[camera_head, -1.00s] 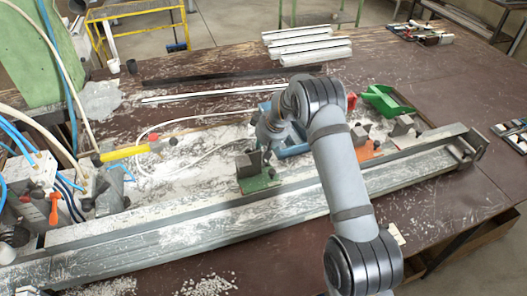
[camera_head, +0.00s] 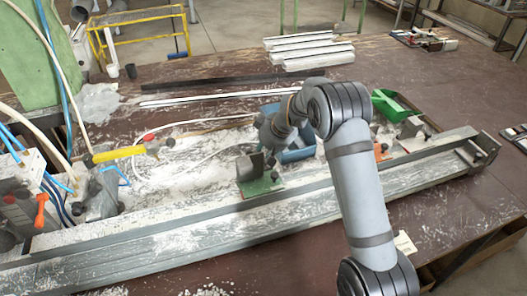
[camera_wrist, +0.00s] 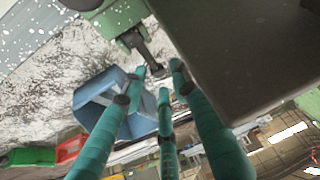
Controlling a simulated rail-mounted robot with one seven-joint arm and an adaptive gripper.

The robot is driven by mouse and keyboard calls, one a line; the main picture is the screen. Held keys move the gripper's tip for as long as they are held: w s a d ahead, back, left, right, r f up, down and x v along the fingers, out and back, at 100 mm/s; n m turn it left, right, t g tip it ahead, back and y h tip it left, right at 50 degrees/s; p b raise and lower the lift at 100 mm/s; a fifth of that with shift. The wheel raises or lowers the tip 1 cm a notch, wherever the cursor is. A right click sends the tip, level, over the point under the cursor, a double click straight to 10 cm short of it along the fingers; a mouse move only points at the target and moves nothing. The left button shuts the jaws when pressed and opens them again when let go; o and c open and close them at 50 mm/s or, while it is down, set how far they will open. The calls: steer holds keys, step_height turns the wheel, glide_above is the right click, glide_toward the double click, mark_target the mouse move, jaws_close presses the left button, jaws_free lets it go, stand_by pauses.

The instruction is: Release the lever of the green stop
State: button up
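The green stop (camera_head: 262,185) sits at the back edge of the long metal rail in the head view, with a dark grey block (camera_head: 249,167) on it. In the wrist view its green body (camera_wrist: 118,18) is at the top and the grey block (camera_wrist: 235,50) fills the upper right. Its dark lever (camera_wrist: 143,48) points down toward my fingertips. My gripper (camera_wrist: 160,76) has three teal fingers spread apart, with the lever's end close to or between the tips. I cannot tell whether they touch it. In the head view the fingers are mostly hidden by my arm.
A blue bin (camera_head: 297,148) stands just behind the stop and shows below the lever in the wrist view (camera_wrist: 92,98). A green bin (camera_head: 392,106) and an orange stop (camera_head: 381,151) are to the right. A yellow-handled tool (camera_head: 118,153) and hoses lie left.

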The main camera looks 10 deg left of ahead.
steer(key=shift+o, duration=0.5)
steer(key=shift+f, duration=0.1)
steer(key=v, duration=1.2)
steer(key=x, duration=1.1)
steer(key=shift+a+f, duration=0.1)
steer(key=shift+f, duration=0.3)
steer(key=shift+w+p, duration=0.3)
steer(key=shift+p, duration=0.35)
steer(key=shift+a, duration=0.1)
steer(key=shift+f, duration=0.15)
steer(key=shift+s+f+b, duration=0.1)
steer(key=shift+s+b, duration=0.05)
steer(key=shift+b, duration=0.5)
